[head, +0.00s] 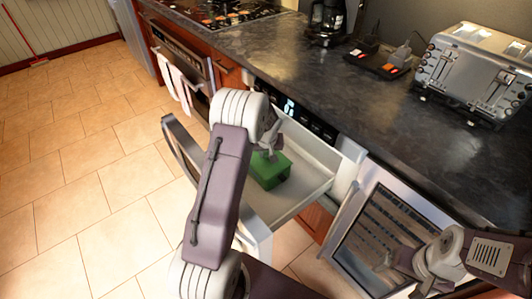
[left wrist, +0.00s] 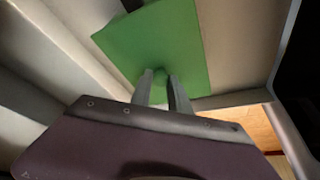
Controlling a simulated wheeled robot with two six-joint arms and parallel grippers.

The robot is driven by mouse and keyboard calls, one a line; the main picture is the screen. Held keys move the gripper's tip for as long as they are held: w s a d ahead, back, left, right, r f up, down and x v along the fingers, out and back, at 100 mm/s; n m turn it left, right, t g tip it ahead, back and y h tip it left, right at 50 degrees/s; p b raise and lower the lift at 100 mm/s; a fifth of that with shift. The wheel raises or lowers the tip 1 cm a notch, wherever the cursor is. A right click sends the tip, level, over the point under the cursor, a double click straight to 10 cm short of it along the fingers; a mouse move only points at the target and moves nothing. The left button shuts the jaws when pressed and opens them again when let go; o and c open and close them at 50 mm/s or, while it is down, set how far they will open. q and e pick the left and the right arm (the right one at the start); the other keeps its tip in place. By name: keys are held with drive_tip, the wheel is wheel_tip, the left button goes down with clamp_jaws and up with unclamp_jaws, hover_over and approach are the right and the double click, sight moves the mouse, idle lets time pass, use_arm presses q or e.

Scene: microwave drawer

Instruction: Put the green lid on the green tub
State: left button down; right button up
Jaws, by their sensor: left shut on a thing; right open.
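The green tub (head: 269,182) stands inside the open drawer in the head view. The green lid (left wrist: 155,45) fills the upper middle of the left wrist view as a flat square with a small knob. My left gripper (head: 268,154) is over the tub, with its fingers (left wrist: 164,82) shut on the lid's knob. The lid is at the tub's top; I cannot tell whether it rests fully on the rim. The wrist and fingers hide part of the lid in the head view. My right gripper (head: 388,263) is open and empty, low at the right.
The drawer (head: 310,185) is pulled out below the dark counter (head: 300,60), with bare floor in front. A glass-fronted appliance door (head: 385,235) is beside my right gripper. A toaster (head: 475,70) and a coffee maker (head: 327,20) stand on the counter.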

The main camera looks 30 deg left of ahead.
use_arm(q)
drive_tip(key=shift+f+b, duration=0.2)
drive_tip(key=shift+b, duration=0.1)
idle(0.4)
drive_tip(key=shift+f, duration=0.15)
drive_tip(key=shift+b, duration=0.3)
idle(0.5)
drive_tip(key=c, duration=0.7)
unclamp_jaws()
drive_tip(key=shift+r+p, duration=2.85)
drive_tip(key=shift+r, duration=0.7)
